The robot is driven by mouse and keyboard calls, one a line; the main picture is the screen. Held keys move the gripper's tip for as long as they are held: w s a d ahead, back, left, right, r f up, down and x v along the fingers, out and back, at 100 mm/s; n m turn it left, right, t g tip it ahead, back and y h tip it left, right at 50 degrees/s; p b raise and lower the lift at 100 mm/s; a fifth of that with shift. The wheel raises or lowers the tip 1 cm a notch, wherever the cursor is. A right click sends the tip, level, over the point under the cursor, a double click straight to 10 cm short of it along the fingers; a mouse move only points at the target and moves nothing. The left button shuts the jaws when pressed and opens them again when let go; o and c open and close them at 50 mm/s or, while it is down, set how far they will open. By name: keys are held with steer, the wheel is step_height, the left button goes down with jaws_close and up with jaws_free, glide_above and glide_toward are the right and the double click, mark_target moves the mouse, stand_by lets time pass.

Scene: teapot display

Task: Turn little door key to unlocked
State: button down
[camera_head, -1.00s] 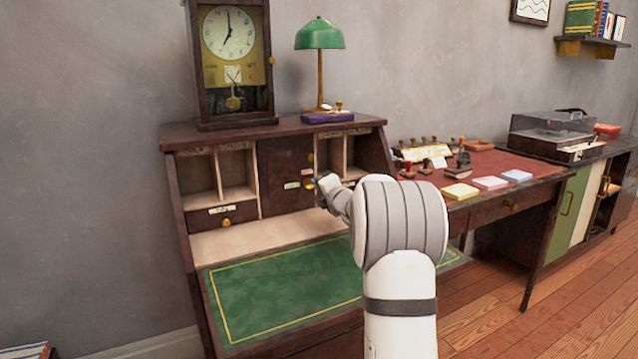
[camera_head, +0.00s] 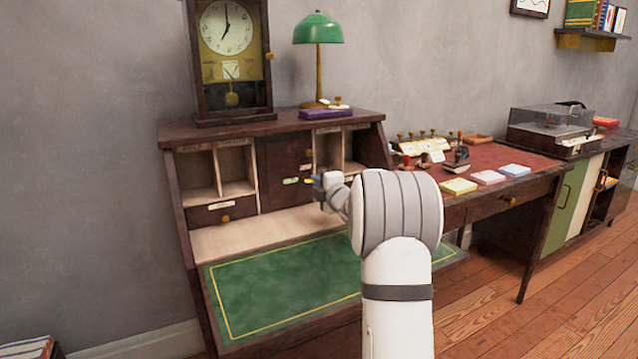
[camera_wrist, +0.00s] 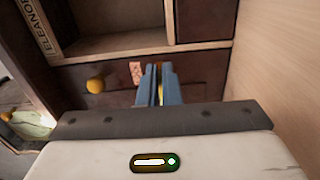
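The little door (camera_head: 283,172) is a dark wooden panel in the middle of the desk's upper part, and it looks closed. The brass-yellow key (camera_head: 309,181) shows just left of my gripper (camera_head: 317,180). In the wrist view, the blue fingers of my gripper (camera_wrist: 159,80) are close together, with a yellow sliver between them, and appear shut on the key. The knob (camera_wrist: 95,84) and reddish label (camera_wrist: 136,72) are beside them. The key's exact angle is hidden.
Open cubbies (camera_head: 236,165) flank the door. The pale desk floor (camera_head: 260,232) lies close below my gripper, and its surface shows at the right in the wrist view (camera_wrist: 275,60). The green writing leaf (camera_head: 290,285) in front is clear. A clock (camera_head: 232,60) and lamp (camera_head: 318,32) stand above.

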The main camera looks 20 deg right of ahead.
steer(key=shift+r, duration=0.3)
steer(key=c, duration=1.6)
jaws_free()
steer(key=shift+f, duration=0.1)
steer(key=shift+s+d+p, duration=0.1)
steer(key=shift+s+p, duration=0.55)
steer(key=shift+s, duration=3.3)
